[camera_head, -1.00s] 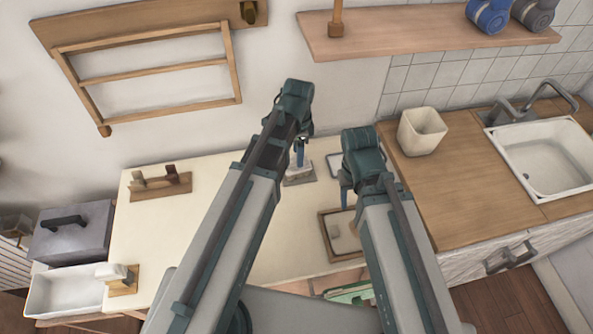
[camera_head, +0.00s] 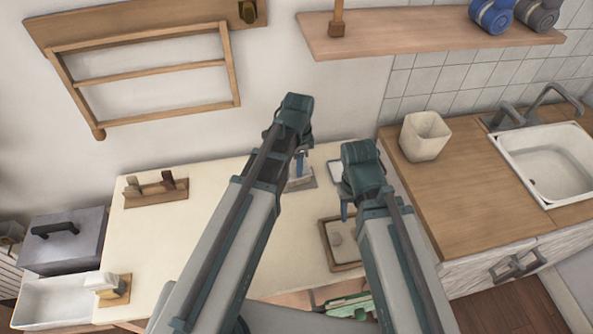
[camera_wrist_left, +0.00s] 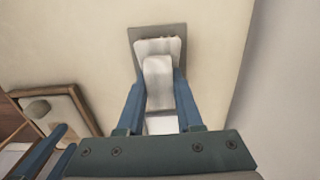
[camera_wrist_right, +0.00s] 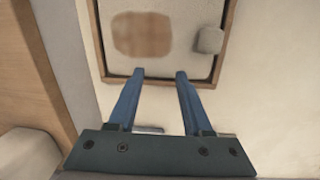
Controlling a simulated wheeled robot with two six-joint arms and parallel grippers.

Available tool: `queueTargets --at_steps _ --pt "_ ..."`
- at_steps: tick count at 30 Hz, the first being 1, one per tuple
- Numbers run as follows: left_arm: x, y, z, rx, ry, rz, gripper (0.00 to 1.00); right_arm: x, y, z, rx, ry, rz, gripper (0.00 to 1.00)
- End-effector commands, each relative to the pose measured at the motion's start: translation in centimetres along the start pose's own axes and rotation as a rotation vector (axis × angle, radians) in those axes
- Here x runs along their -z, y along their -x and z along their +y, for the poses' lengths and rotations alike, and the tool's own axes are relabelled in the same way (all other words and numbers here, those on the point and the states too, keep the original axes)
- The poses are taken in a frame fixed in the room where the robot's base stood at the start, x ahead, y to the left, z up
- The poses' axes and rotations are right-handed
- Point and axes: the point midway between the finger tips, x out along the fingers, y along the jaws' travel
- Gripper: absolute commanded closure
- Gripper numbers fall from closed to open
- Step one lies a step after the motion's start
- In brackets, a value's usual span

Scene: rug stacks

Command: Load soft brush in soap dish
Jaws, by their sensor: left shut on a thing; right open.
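In the left wrist view my left gripper (camera_wrist_left: 159,88) is shut on a white rounded block (camera_wrist_left: 158,72), likely the soft brush. Behind it, a pale piece, perhaps the soap dish (camera_wrist_left: 150,46), lies on a grey plate (camera_wrist_left: 134,36). I cannot tell whether the block touches the pale piece. The grey plate also shows in the head view (camera_head: 303,183), partly hidden by my left arm. My right gripper (camera_wrist_right: 160,76) is open and empty above the near edge of a wood-framed tray (camera_wrist_right: 232,35).
The tray holds a grey lump (camera_wrist_right: 208,41) and has a brown oval patch. A small rack (camera_head: 156,193) stands at the table's left. A grey box (camera_head: 65,243) and a white basin (camera_head: 50,300) are beyond it. A cup (camera_head: 425,137) stands on the right counter.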

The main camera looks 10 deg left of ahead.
Motion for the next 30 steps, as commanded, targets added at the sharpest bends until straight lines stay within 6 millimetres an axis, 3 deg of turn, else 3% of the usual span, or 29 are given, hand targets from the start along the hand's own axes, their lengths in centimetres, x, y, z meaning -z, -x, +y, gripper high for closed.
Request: queueTargets --at_steps 8,23,30 --pt "0.0 0.3 0.0 0.0 0.0 0.0 1.0 0.0 0.3 0.0 0.0 0.0 0.0 0.5" --pt "0.0 3.4 0.0 0.0 0.0 0.0 1.0 -0.2 3.4 0.3 0.0 0.0 0.0 0.5" --pt "0.0 3.4 0.0 0.0 0.0 0.0 1.0 -0.2 3.4 0.3 0.0 0.0 0.0 0.5"
